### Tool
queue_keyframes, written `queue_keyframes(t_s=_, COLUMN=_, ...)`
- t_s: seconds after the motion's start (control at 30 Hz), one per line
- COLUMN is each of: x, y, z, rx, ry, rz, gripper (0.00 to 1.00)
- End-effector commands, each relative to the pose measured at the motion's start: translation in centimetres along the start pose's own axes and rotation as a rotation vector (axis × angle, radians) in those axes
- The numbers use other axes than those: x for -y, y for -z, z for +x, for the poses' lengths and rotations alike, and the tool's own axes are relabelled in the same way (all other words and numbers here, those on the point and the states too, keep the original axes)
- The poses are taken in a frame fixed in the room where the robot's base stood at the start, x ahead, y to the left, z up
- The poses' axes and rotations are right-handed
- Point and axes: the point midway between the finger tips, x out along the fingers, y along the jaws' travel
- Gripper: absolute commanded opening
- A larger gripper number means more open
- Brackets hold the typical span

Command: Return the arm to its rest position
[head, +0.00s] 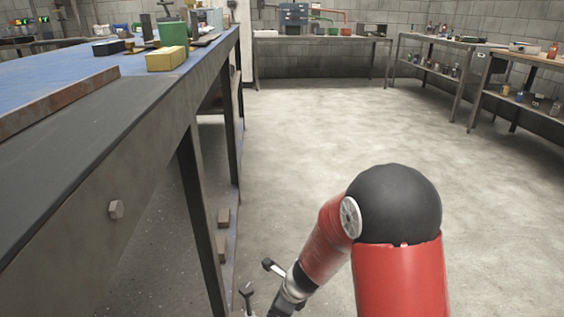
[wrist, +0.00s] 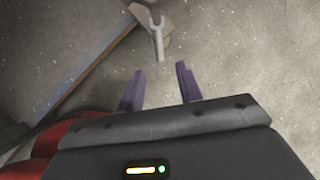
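My arm (head: 402,275) is red with a black rounded joint and reaches down at the lower right of the head view. My gripper (wrist: 160,68) shows in the wrist view with its two purple fingers apart and nothing held between them. In the head view it is low, near the bottom edge, beside the bench and partly cut off. A grey wrench-like piece (wrist: 157,35) shows beyond the fingertips in the wrist view; I cannot tell its distance or what it rests on.
A long workbench (head: 150,130) with dark legs runs along the left, carrying a yellow box (head: 166,58) and a green bin (head: 173,32). Small blocks (head: 223,217) lie low under it. The concrete floor (head: 320,130) is clear ahead. More benches (head: 440,43) line the back and right.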

Motion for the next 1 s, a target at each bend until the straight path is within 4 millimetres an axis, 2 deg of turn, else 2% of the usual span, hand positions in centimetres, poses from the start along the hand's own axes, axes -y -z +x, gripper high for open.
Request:
queue_keyframes(t_s=0.03, x=0.4, y=-1.0, z=-2.8, rx=0.024, ry=0.018, rz=-0.087, gripper=0.36)
queue_keyframes(t_s=0.13, x=0.5, y=-2.5, z=-8.4, rx=0.058, ry=0.047, rz=-0.337, gripper=0.36)
queue_keyframes(t_s=0.27, x=-0.3, y=-3.1, z=-15.8, rx=0.060, ry=0.090, rz=-0.691, gripper=0.36)
queue_keyframes(t_s=0.4, x=-1.9, y=-2.4, z=-23.0, rx=0.004, ry=0.130, rz=-1.058, gripper=0.36)
queue_keyframes(t_s=0.47, x=-2.7, y=-1.8, z=-25.8, rx=-0.037, ry=0.141, rz=-1.207, gripper=0.36)
queue_keyframes(t_s=0.6, x=-4.9, y=0.6, z=-32.0, rx=-0.176, ry=0.145, rz=-1.536, gripper=0.36)
queue_keyframes(t_s=0.7, x=-6.3, y=2.7, z=-35.5, rx=-0.293, ry=0.124, rz=-1.727, gripper=0.36)
queue_keyframes(t_s=0.8, x=-7.5, y=4.5, z=-38.1, rx=-0.400, ry=0.090, rz=-1.867, gripper=0.36)
queue_keyframes(t_s=0.9, x=-8.3, y=5.9, z=-39.8, rx=-0.479, ry=0.056, rz=-1.955, gripper=0.36)
queue_keyframes(t_s=1.0, x=-8.8, y=6.7, z=-40.5, rx=-0.520, ry=0.033, rz=-1.997, gripper=0.36)
